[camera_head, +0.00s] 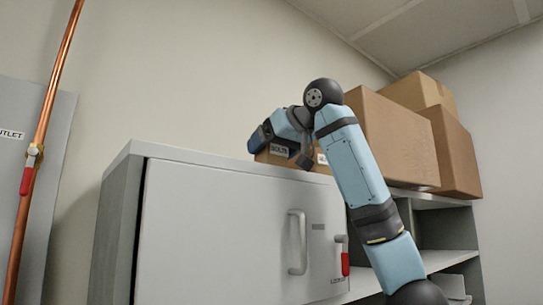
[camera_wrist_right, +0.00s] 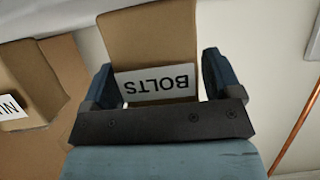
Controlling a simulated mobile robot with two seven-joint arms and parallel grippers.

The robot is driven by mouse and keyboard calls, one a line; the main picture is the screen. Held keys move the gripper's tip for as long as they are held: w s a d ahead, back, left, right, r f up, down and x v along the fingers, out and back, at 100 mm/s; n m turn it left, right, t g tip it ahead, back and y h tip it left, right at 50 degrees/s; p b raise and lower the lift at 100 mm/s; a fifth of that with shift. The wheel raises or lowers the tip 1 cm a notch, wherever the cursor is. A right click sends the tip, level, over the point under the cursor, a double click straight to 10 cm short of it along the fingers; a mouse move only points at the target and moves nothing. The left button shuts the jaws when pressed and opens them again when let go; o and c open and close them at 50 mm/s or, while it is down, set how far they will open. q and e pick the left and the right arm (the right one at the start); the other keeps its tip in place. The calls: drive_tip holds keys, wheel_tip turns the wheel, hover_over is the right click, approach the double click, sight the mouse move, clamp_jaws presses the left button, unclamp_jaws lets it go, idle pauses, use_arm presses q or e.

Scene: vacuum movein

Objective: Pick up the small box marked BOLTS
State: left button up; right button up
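The small brown box marked BOLTS (camera_head: 266,157) sits on top of the grey cabinet (camera_head: 190,157). In the right wrist view the box (camera_wrist_right: 150,40) lies between the fingers, its white label upside down and close to the palm. My right gripper (camera_head: 283,142) reaches the box from above and in front, with one finger on each side. The wrist view shows its spread fingers (camera_wrist_right: 162,82) beside the box. I cannot tell whether they press on it. The gripper hides part of the box in the head view. My left gripper is not in view.
Another labelled box (camera_head: 322,158) stands just right of the BOLTS box, partly behind my arm. Large cartons (camera_head: 398,140) are stacked further right above open shelves (camera_head: 447,262). A copper pipe (camera_head: 45,110) with a red-handled valve rises at the left. The cabinet top's left part is clear.

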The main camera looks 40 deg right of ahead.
drive_tip(key=c, duration=0.8)
drive_tip(key=shift+w+r, duration=0.15)
drive_tip(key=shift+r, duration=0.45)
wheel_tip(320, 180, up, 19)
drive_tip(key=shift+f, duration=0.1)
